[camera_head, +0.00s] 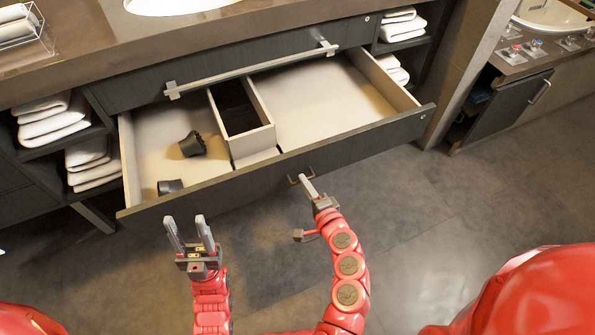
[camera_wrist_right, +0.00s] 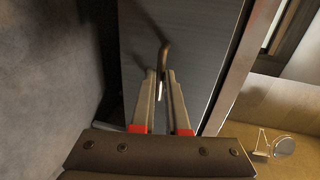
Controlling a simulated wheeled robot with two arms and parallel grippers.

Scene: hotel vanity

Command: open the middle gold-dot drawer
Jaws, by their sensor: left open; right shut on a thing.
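The drawer (camera_head: 330,95) stands pulled well out below a drawer with a long bar handle. A small pale dot (camera_head: 422,116) shows at the right end of its front; I cannot tell whether it is gold. My right gripper (camera_head: 304,182) is shut on the small bronze handle (camera_head: 293,180) at the drawer's dark front. In the right wrist view, the fingers (camera_wrist_right: 162,80) close around the handle (camera_wrist_right: 164,55) against the dark panel (camera_wrist_right: 190,40). My left gripper (camera_head: 188,222) is open and empty, in front of the drawer's left part.
Inside the drawer are a dark-lined box (camera_head: 262,138) and two black items, one at the left middle (camera_head: 192,144) and one near the front (camera_head: 170,187). The upper bar handle (camera_head: 250,70) overhangs it. Towels (camera_head: 52,118) fill side shelves. The floor (camera_head: 430,200) at right is clear.

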